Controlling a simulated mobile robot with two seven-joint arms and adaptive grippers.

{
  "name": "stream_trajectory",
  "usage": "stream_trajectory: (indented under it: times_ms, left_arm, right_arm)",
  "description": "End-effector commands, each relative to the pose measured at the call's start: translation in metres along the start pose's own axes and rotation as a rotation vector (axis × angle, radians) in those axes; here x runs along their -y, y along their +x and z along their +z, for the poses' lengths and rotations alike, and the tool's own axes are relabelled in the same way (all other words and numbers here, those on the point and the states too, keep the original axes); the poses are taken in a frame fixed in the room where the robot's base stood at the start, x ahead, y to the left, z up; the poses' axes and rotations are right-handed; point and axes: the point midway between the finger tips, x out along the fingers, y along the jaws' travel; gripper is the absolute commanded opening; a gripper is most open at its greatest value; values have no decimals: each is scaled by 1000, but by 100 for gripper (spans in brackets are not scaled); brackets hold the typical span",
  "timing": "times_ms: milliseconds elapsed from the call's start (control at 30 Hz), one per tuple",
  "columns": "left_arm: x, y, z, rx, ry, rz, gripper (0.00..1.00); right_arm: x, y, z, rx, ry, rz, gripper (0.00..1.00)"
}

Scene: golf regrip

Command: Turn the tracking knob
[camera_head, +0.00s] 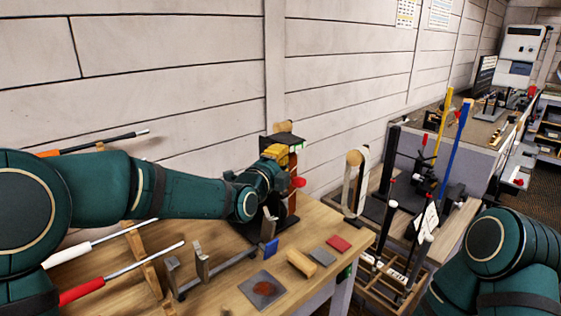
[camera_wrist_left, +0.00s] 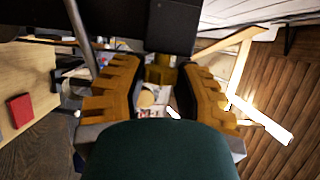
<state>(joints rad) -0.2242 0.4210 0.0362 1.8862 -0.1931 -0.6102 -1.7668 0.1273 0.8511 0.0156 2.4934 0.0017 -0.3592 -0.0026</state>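A belt machine stands at the back edge of the workbench, with a black top (camera_head: 284,140) and a brown upright belt (camera_head: 292,190). A red round knob (camera_head: 299,183) sticks out at its right side; I cannot tell if it is the tracking knob. My left gripper (camera_head: 275,153) has yellow fingers and is at the machine's top, hiding part of it. In the left wrist view its fingers are apart, with a small yellow knob-like piece (camera_wrist_left: 160,73) between the tips, under a black block (camera_wrist_left: 172,25). Contact is unclear. My right gripper is out of view.
The workbench (camera_head: 225,292) holds a dark square plate (camera_head: 263,289), a wooden block (camera_head: 301,263), a grey pad (camera_head: 322,256) and a red pad (camera_head: 338,243). Golf clubs, one with a red grip (camera_head: 82,291), lie at left. A rack of clubs (camera_head: 395,270) stands at right.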

Motion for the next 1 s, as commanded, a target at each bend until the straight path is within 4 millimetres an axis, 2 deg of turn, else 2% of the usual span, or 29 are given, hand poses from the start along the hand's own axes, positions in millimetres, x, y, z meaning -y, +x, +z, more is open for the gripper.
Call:
stream_trajectory:
  times_ms: [433,733,767,800,1000]
  left_arm:
    - [-1,0,0,0,-44,-110,0]
    - [0,0,0,0,-48,-118,0]
    - [0,0,0,0,-47,-118,42]
    - [0,0,0,-1,-47,-118,49]
    - [0,0,0,-1,-47,-117,49]
  right_arm:
    - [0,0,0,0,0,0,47]
    - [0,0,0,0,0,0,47]
    - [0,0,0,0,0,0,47]
    - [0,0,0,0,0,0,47]
    - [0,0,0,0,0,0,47]
